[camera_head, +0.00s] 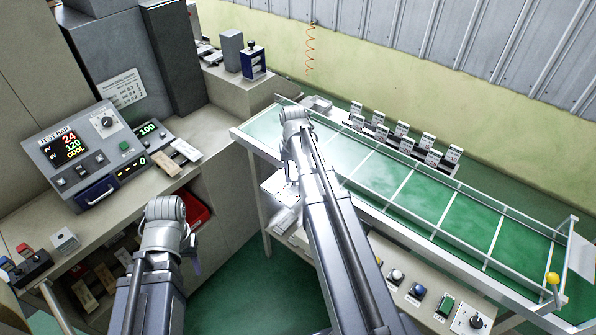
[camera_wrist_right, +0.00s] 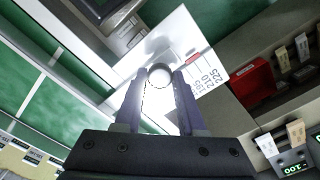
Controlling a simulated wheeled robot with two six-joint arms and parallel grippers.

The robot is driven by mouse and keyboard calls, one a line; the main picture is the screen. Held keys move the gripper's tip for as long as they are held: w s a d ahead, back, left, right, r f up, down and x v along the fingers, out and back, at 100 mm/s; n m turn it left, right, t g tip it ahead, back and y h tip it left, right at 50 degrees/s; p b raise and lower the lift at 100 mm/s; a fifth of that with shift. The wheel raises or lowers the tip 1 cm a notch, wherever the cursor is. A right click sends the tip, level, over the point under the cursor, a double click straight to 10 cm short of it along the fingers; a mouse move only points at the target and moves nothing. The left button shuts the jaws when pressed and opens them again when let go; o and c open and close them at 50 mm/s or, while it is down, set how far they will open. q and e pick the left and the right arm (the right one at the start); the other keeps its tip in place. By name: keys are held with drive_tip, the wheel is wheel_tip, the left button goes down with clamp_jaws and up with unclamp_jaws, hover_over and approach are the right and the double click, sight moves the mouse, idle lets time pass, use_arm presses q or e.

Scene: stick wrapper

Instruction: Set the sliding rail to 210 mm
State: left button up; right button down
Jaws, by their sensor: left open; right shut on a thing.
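The sliding rail's white scale plate (camera_wrist_right: 180,42) shows in the right wrist view, with printed numbers, 210 among them, and a small red mark (camera_wrist_right: 194,57). I cannot tell which number the mark points at. A round metal knob (camera_wrist_right: 160,73) sits between the fingers of my right gripper (camera_wrist_right: 160,82), which is shut on it. In the head view the white plate (camera_head: 278,186) is partly hidden behind my right arm, and the right fingers are hidden. My left gripper (camera_head: 195,264) is open and hangs low by the left bench, mostly hidden by its wrist.
A control box with a lit display (camera_head: 68,147) stands on the left bench. A green conveyor (camera_head: 410,190) runs to the right, with several small labelled blocks behind it. A red bin (camera_head: 196,213) is under the bench. Knobs and buttons line a panel (camera_head: 405,296) below the conveyor.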

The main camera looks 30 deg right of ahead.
drive_tip(key=c, duration=0.5)
unclamp_jaws()
wheel_tip(320, 180, up, 8)
drive_tip(key=p, duration=0.8)
drive_tip(key=shift+f, duration=0.1)
drive_tip(key=shift+a+f, duration=0.1)
drive_tip(key=s+a+f+n+b, duration=0.2)
drive_tip(key=s+a, duration=0.3)
drive_tip(key=a, duration=0.3)
drive_tip(key=s+a+f+n+b, duration=0.3)
drive_tip(key=s+a+f+b, duration=0.1)
drive_tip(key=a, duration=0.5)
drive_tip(key=s+a+f+n+h+b, duration=0.1)
drive_tip(key=s+a+f+n+b, duration=0.1)
drive_tip(key=s+a, duration=0.4)
drive_tip(key=a+n+b, duration=0.1)
drive_tip(key=a, duration=0.2)
drive_tip(key=shift+s+f, duration=0.15)
drive_tip(key=shift+f, duration=0.25)
